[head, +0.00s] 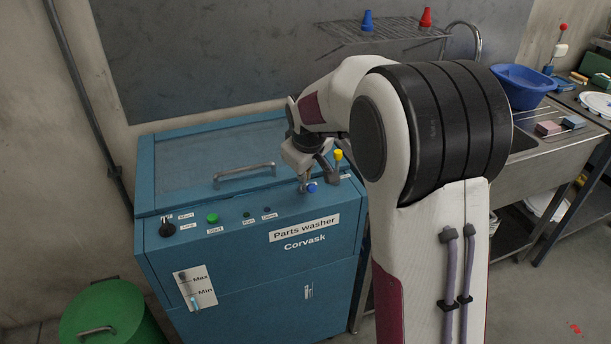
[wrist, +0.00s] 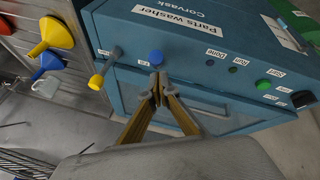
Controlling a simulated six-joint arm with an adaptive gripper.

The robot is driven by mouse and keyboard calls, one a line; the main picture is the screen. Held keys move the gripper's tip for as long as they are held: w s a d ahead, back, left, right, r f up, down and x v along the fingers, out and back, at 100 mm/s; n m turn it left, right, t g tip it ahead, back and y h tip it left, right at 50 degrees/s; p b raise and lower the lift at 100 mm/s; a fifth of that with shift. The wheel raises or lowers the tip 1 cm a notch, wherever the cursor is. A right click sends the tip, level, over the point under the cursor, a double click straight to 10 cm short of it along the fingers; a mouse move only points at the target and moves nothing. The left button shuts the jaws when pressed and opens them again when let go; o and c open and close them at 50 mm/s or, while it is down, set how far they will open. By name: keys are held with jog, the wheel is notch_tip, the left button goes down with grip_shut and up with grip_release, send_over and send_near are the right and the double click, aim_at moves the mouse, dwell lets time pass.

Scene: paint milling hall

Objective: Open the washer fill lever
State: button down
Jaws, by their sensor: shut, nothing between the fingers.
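The blue parts washer (head: 250,235) stands below my arm, its sloped front panel facing out. A grey lever with a yellow tip (head: 338,156) stands at the panel's right end, sticking up in the head view. The lever also shows in the wrist view (wrist: 105,68), left of my fingertips. In the head view my gripper (head: 304,184) partly hides this area. The small labels there are unreadable.
The washer lid (head: 215,160) with a grey handle (head: 245,175) is down. A green button (head: 212,218) and a black knob (head: 168,229) are on the panel's left. A sink bench (head: 545,150) with a blue basin (head: 522,85) stands right. Coloured funnels (wrist: 50,38) hang beside the washer.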

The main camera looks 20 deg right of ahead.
jog(key=a+v, duration=0.1)
jog(key=v, duration=1)
jog(key=shift+s+a+f, duration=0.15)
jog(key=shift+s+f, duration=0.05)
jog(key=shift+s, duration=0.25)
dwell(1.4)
